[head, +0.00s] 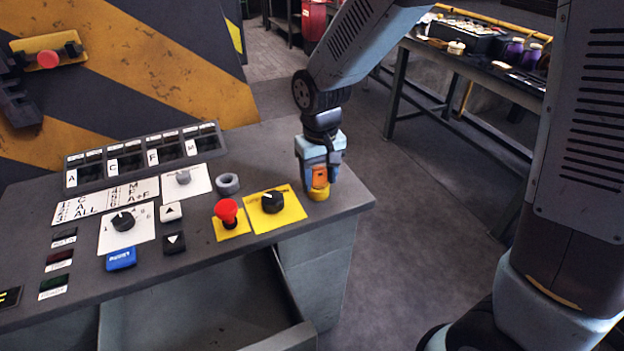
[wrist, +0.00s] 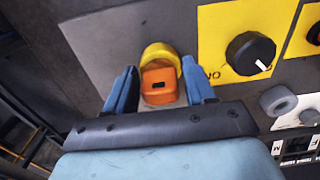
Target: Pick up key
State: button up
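The orange key (wrist: 160,92) has a dark slot in its head and sits at a round yellow piece (wrist: 159,54) at the right end of the grey console. In the head view the key (head: 320,177) shows under my gripper (head: 319,182), with the yellow piece (head: 318,194) just below it. In the wrist view my gripper (wrist: 161,86) has its two blue fingers on either side of the key. They stand apart with narrow gaps beside the key, so the gripper is open around it. The key's lower part is hidden.
The console (head: 195,226) holds a black knob on a yellow plate (head: 289,213), a red mushroom button (head: 227,209) and a grey ring (head: 228,183) left of my gripper. Clear floor lies to the right. A workbench (head: 470,64) stands farther back.

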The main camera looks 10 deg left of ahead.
jog(key=c, duration=0.8)
